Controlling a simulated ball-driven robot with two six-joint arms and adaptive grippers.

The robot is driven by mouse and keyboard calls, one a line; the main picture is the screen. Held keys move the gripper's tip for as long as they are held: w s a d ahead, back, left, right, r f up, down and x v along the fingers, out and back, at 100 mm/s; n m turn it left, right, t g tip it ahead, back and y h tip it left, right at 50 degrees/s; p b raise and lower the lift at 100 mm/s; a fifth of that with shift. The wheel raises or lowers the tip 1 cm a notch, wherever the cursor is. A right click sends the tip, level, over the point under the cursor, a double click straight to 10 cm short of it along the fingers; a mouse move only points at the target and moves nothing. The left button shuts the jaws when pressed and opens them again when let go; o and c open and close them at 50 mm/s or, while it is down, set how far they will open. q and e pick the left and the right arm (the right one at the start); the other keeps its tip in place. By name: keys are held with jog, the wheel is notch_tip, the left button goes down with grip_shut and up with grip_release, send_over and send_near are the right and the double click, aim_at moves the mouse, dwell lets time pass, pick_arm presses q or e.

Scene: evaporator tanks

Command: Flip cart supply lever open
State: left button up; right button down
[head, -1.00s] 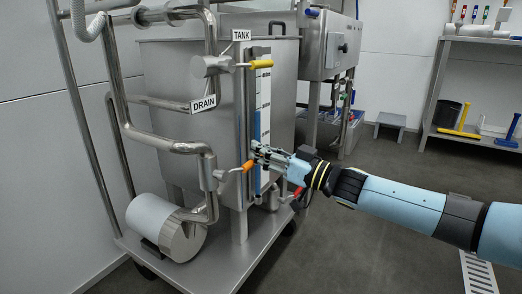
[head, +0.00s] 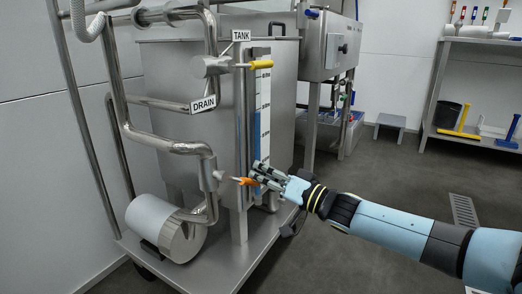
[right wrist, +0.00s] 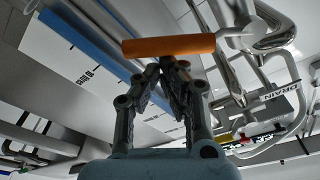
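The lever with the orange handle (head: 245,181) is on the lower pipe at the front of the cart's tank. Its handle lies close to level, pointing right and slightly down. My right gripper (head: 260,174) is at the handle's free end. In the right wrist view the orange handle (right wrist: 168,46) crosses just beyond the fingertips of my right gripper (right wrist: 165,64). The fingertips are together, with the handle not between them; whether they touch it I cannot tell. My left gripper is not in view.
A yellow-handled lever (head: 259,64) sits higher, by the TANK (head: 241,35) and DRAIN (head: 203,104) labels. The steel tank (head: 190,75) and level gauge (head: 263,110) stand close behind my gripper. A shelf (head: 475,140) is at the far right. The floor between is clear.

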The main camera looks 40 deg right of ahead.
aim_at(256, 184)
jog(key=f+m, duration=0.1)
jog(key=m, duration=0.1)
jog(key=a+f+m+p, duration=0.1)
jog(key=m, duration=0.1)
jog(key=shift+s+a+f+h, duration=0.15)
jog(key=shift+s+f+h, duration=0.05)
jog(key=shift+f+h, duration=0.2)
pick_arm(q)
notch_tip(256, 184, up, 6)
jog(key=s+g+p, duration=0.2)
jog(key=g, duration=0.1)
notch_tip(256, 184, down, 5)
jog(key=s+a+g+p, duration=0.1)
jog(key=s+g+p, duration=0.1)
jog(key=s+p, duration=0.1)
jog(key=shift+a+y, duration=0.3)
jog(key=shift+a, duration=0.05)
pick_arm(e)
jog(key=s+a+f+m+g, duration=0.1)
jog(key=a+f+m, duration=0.3)
jog(key=m, duration=0.4)
jog(key=shift+s+a+h, duration=0.3)
jog(key=shift+s+a, duration=0.1)
jog(key=shift+s, duration=0.15)
pick_arm(q)
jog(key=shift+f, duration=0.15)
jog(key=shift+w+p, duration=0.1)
jog(key=shift+p, duration=0.2)
